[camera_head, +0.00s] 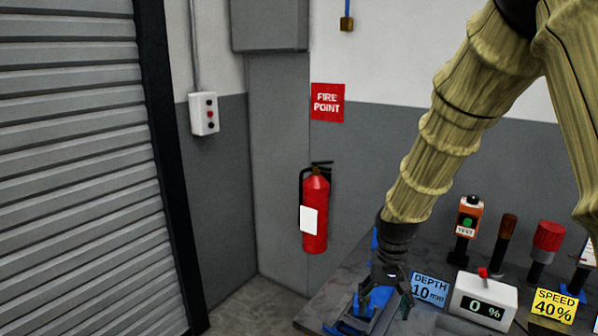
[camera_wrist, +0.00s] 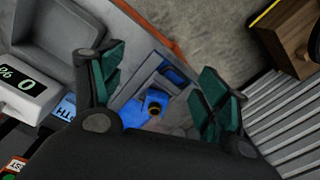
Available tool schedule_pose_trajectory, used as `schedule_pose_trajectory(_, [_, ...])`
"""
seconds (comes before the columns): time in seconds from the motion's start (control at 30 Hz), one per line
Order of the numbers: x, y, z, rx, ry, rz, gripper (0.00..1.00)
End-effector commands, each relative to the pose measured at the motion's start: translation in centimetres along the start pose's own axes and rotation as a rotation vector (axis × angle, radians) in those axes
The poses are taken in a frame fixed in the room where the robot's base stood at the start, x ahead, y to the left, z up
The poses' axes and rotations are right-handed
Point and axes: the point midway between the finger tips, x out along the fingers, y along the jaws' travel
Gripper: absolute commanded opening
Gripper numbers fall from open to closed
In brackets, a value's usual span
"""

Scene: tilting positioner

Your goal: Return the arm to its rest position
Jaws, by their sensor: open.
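My gripper (camera_head: 386,290) is at the end of my sleeved arm, low in the head view, in front of and over the blue fixture (camera_head: 346,327) at the near left part of the bench. In the wrist view, my gripper (camera_wrist: 160,88) shows its two green-padded fingers spread wide apart with nothing between them. Beyond the fingers lies the blue fixture (camera_wrist: 181,77) with a small dark round part with a brass-coloured rim (camera_wrist: 155,108). The fixture's lower part is hidden behind my gripper.
The bench (camera_head: 325,290) carries a DEPTH sign (camera_head: 430,290), a percent display box reading 0 (camera_head: 483,302), a SPEED sign (camera_head: 553,307) and an orange TEST box (camera_head: 467,217). A fire extinguisher (camera_head: 316,212) hangs on the wall. A wooden box (camera_wrist: 287,35) stands beyond the bench.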

Motion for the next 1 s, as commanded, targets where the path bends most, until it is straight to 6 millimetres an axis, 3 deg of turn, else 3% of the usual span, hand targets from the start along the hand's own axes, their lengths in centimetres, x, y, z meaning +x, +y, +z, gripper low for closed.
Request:
schedule_pose_trajectory(0.27, [8.8, 0.7, 2.1, -0.020, -0.008, -0.004, 0.75])
schedule_pose_trajectory(0.47, [18.1, 1.8, 5.7, -0.042, -0.011, -0.008, 0.75])
schedule_pose_trajectory(0.7, [27.8, 3.5, 11.3, -0.068, -0.009, -0.011, 0.75])
schedule_pose_trajectory(1.0, [37.5, 5.9, 19.9, -0.099, -0.009, -0.011, 0.75])
